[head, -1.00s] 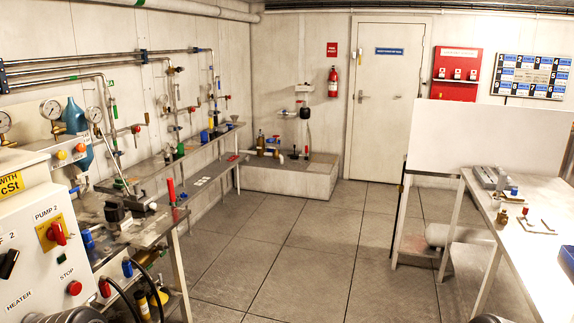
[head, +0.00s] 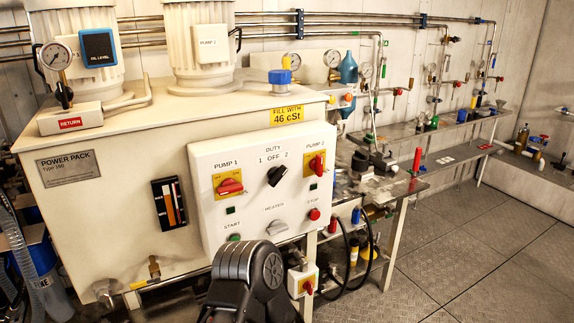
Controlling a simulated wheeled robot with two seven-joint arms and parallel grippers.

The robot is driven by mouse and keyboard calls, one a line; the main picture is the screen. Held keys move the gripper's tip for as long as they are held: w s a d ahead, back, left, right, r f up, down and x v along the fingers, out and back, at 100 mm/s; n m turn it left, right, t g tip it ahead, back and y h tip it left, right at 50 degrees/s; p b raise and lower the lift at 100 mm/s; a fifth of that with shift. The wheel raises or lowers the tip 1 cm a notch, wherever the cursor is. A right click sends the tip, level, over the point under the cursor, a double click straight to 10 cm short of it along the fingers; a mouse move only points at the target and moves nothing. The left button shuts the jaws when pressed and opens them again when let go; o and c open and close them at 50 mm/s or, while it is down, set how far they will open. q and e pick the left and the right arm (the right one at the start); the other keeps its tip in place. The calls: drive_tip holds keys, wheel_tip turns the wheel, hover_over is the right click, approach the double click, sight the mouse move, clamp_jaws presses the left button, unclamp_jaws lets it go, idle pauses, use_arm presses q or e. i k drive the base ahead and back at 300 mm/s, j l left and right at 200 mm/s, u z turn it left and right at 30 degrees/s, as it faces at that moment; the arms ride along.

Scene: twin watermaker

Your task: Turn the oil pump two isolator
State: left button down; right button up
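The Pump 2 isolator is a red rotary handle (head: 317,164) on a yellow plate, at the upper right of the white control panel (head: 205,240) on the power pack. Its handle looks closer to upright than level. The Pump 1 isolator (head: 229,187), also red on yellow, sits to its left with its handle nearly level. A black link of my own arm shows at the bottom centre, below the panel. Neither gripper's fingers are visible.
Between the isolators is the black duty selector (head: 277,176). Below are a green start button (head: 235,238), heater switch (head: 275,228) and red stop button (head: 314,214). A small red-knobbed box (head: 303,280) hangs lower. A pipe bench (head: 410,185) stands right; open floor (head: 470,255) lies beyond.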

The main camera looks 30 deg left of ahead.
sight(316, 164)
drive_tip(key=u, duration=0.85)
